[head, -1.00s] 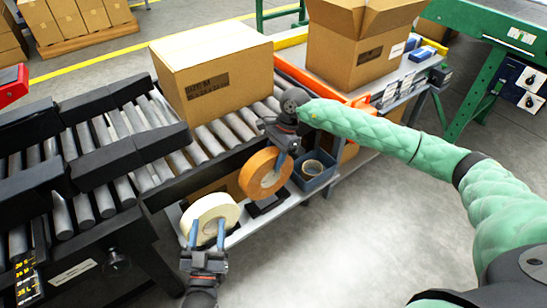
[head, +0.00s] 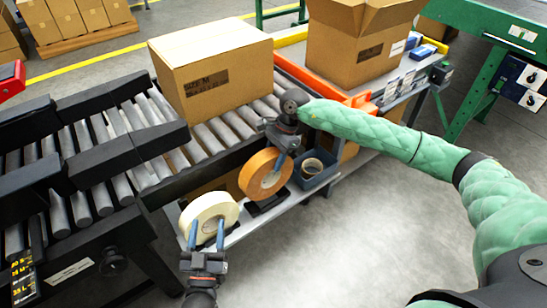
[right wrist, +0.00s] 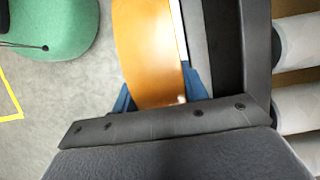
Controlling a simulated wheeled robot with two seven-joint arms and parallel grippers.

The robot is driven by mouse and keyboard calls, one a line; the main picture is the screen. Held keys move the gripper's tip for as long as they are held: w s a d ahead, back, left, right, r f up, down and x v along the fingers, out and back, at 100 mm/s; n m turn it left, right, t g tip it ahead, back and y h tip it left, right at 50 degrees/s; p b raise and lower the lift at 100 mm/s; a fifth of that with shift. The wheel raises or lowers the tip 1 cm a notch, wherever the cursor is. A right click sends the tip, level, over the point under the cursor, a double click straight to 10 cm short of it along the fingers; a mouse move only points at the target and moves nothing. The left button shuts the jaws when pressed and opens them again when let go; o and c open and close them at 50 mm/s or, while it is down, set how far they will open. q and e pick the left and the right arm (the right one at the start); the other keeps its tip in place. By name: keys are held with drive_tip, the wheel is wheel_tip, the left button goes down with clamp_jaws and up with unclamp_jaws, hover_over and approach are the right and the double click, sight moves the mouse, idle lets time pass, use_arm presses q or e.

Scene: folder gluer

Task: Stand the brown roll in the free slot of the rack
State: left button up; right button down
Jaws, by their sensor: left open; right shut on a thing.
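The brown roll (head: 261,187) is upright in the head view, above or at a black rack part (head: 268,204) on the shelf; I cannot tell whether it rests in the slot. My right gripper (head: 281,158) is shut on the roll's rim from above. The roll (right wrist: 148,50) also shows in the right wrist view between the blue fingers. A cream roll (head: 196,212) stands upright to its left. My left gripper (head: 206,235) is open in front of the cream roll, its blue fingers close to it; contact is unclear.
A blue bin (head: 318,174) with a roll (head: 311,167) inside stands just right of the brown roll. The roller conveyor (head: 208,139) with a closed carton (head: 215,75) runs behind the shelf. An open carton (head: 355,45) stands at back right. The floor in front is clear.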

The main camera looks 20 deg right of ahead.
sight(274, 176)
drive_tip(key=shift+f+b, duration=1.25)
drive_tip(key=shift+f, duration=0.4)
drive_tip(key=shift+f, duration=0.35)
drive_tip(key=shift+f+b, duration=0.85)
drive_tip(key=c, duration=0.7)
unclamp_jaws()
drive_tip(key=p+v, duration=0.1)
drive_tip(key=v, duration=0.6)
drive_tip(key=shift+d+r, duration=0.1)
drive_tip(key=shift+r, duration=0.3)
drive_tip(key=shift+f, duration=0.1)
